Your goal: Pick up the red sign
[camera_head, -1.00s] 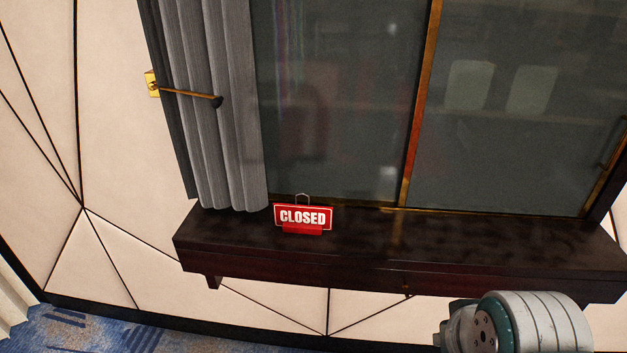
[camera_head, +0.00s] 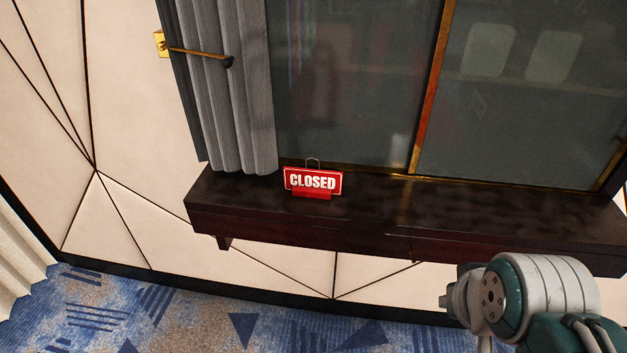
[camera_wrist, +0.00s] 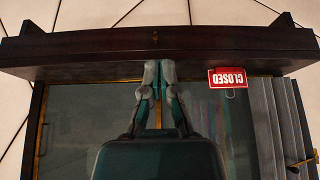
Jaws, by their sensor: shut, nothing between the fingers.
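The red sign (camera_head: 313,181) reads "CLOSED" in white letters. It stands upright on the dark wooden ledge (camera_head: 420,215), in front of the window and just right of the grey curtain, with a thin wire loop at its top. In the wrist view the sign (camera_wrist: 228,78) appears upside down, right of my gripper (camera_wrist: 158,66). The fingertips are together and empty, apart from the sign. In the head view only part of my arm shows at lower right; the gripper's fingers are not visible there.
The grey curtain (camera_head: 232,95) hangs left of the sign, with a brass holdback (camera_head: 200,53) across it. The glass window (camera_head: 350,80) rises behind the ledge. Blue patterned carpet (camera_head: 200,315) lies open below the ledge.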

